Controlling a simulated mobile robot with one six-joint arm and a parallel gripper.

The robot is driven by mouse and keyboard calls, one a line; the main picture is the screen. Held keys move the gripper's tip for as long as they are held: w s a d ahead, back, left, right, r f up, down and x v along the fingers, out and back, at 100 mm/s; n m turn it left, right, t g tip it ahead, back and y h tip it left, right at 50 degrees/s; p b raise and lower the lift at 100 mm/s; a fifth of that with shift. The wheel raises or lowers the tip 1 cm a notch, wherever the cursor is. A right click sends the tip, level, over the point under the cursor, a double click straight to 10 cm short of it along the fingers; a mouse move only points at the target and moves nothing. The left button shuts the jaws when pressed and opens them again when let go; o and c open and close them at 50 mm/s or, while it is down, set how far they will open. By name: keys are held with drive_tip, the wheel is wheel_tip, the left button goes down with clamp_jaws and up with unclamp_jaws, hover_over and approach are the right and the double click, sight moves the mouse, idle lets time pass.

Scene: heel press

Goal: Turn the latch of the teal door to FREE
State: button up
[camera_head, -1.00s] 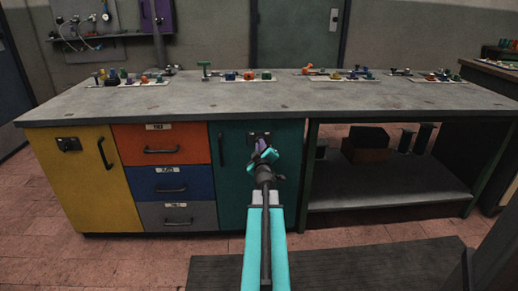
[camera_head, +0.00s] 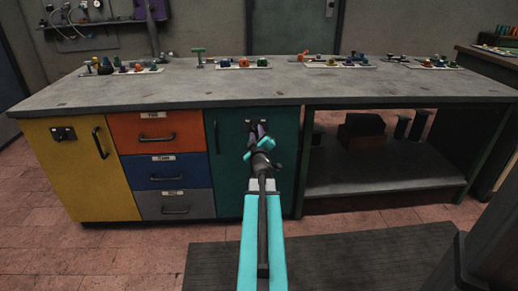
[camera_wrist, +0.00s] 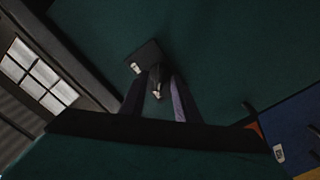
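The teal door (camera_head: 230,180) is the dark teal cabinet front in the middle of the bench, with a vertical black handle (camera_head: 216,137) on its left side. Its latch (camera_head: 263,125) is a dark plate high on the door, partly hidden by my gripper. In the wrist view the latch plate (camera_wrist: 146,56) bears a small pale mark, and a small latch part (camera_wrist: 157,93) shows between my fingers. My gripper (camera_head: 255,135) is at the latch. Its two purple-grey fingers (camera_wrist: 160,88) stand apart, one either side of the latch part; contact cannot be told.
A yellow door (camera_head: 75,180) and orange, blue and grey drawers stand left of the teal door. An open shelf (camera_head: 375,180) with dark objects lies to the right. Several small items sit along the back of the benchtop (camera_head: 260,88). A dark mat (camera_head: 350,255) covers the floor in front.

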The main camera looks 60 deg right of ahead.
drive_tip(key=p+v, duration=0.2)
drive_tip(key=v, duration=0.2)
drive_tip(key=shift+s+a+r, duration=0.1)
drive_tip(key=shift+a+r, duration=0.05)
drive_tip(key=shift+a, duration=0.25)
drive_tip(key=p, duration=0.3)
drive_tip(key=shift+s+a, duration=0.1)
drive_tip(key=shift+a, duration=0.2)
drive_tip(key=p+v, duration=0.2)
drive_tip(key=p, duration=0.5)
drive_tip(key=shift+s+d, duration=0.15)
drive_tip(key=shift+d, duration=0.05)
drive_tip(key=shift+s+a, duration=0.1)
drive_tip(key=shift+p+v, duration=2.65)
drive_tip(key=shift+p, duration=2.25)
